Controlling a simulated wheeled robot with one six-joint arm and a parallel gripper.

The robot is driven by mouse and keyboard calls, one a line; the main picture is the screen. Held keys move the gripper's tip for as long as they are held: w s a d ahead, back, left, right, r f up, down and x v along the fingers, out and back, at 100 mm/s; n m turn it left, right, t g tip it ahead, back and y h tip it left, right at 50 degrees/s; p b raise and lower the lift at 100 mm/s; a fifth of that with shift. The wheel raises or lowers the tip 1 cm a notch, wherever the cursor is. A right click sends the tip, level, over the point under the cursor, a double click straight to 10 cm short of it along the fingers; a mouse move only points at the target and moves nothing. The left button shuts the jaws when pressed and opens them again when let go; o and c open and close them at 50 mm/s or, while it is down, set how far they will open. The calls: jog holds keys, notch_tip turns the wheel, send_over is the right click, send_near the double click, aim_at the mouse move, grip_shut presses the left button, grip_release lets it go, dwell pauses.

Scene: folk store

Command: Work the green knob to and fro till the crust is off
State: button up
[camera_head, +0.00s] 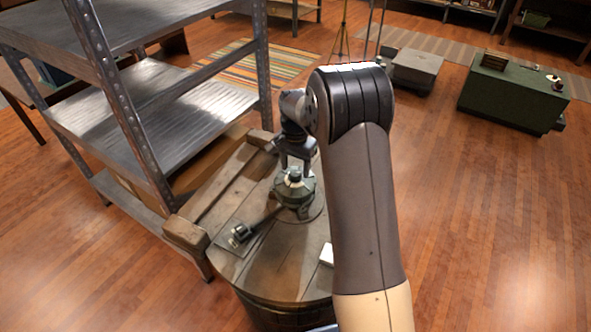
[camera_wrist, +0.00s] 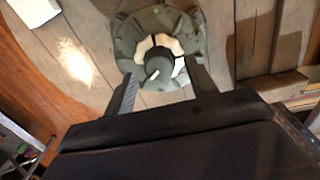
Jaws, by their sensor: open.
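A green valve-like body (camera_head: 294,190) stands on a round wooden barrel top (camera_head: 285,262). In the wrist view its faceted green housing (camera_wrist: 127,40) surrounds a dark green knob (camera_wrist: 158,63). Whitish crust (camera_wrist: 160,41) shows in patches around the knob, with darker gaps. My gripper (camera_wrist: 161,72) is open, its two fingers on either side of the knob and apart from each other. In the head view my gripper (camera_head: 295,166) points down just above the green body. I cannot tell whether a finger touches the knob.
A dark pipe (camera_head: 262,218) runs from the body to a fitting (camera_head: 240,234) on a plate. A white block (camera_head: 327,254) lies on the barrel top. A metal shelf (camera_head: 150,95) and wooden beams (camera_head: 215,185) stand close on the left.

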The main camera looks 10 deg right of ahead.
aim_at(296, 173)
notch_tip(296, 173, up, 9)
dwell(0.3)
jog(key=shift+r, duration=0.1)
notch_tip(296, 173, down, 11)
jog(key=m+p, duration=0.4)
jog(key=p, duration=0.2)
jog(key=shift+p, duration=0.3)
